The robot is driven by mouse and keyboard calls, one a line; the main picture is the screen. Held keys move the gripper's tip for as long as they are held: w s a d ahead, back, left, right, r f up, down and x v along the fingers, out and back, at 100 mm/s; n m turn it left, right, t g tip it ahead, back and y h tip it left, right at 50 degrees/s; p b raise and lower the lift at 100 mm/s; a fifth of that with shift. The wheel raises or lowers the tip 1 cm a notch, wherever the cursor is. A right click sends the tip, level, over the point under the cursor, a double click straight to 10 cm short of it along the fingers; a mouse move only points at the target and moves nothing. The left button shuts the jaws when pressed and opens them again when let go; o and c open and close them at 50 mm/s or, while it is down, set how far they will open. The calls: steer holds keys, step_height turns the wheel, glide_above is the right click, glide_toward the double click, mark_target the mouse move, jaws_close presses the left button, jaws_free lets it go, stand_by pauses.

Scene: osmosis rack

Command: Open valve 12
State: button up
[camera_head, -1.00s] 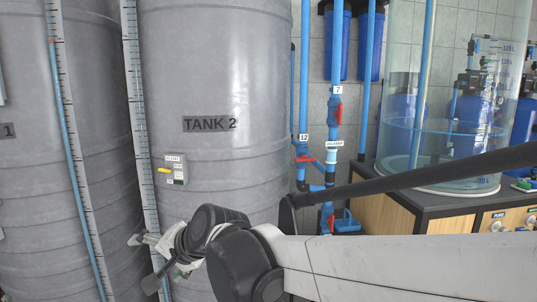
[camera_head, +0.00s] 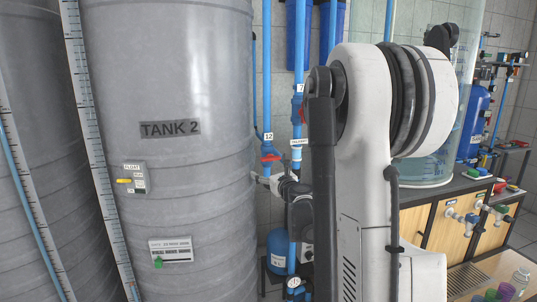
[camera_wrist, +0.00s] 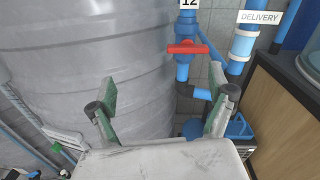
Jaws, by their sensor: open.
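Valve 12 is a blue valve with a red handle (camera_head: 270,158) on a vertical blue pipe just right of tank 2, under a "12" label (camera_head: 268,136). In the wrist view its red handle (camera_wrist: 187,48) lies crosswise to the pipe, ahead of my gripper. My gripper (camera_wrist: 165,100) is open with nothing between its green-grey fingers. The handle is beyond the fingertips, toward the top and a little right of the middle of the gap, apparently not touched. In the head view my arm hides much of the gripper.
Tank 2 (camera_head: 170,80) stands close on the left. A neighbouring pipe carries a "DELIVERY" label (camera_wrist: 260,17) and, higher up, valve 7's red handle (camera_head: 298,115). A wooden cabinet (camera_wrist: 265,100) stands at the right. A blue container (camera_head: 279,250) is below.

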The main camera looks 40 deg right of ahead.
steer(key=m+h, duration=0.1)
steer(key=m, duration=0.1)
glide_toward(272, 159)
steer(key=s+a, duration=0.2)
steer(key=x, duration=0.4)
steer(key=p+x, duration=0.1)
steer(key=x, duration=0.4)
steer(key=d+p+x, duration=0.1)
steer(key=x, duration=0.4)
steer(key=shift+s, duration=0.25)
steer(key=c, duration=1.1)
steer(key=shift+c, duration=0.2)
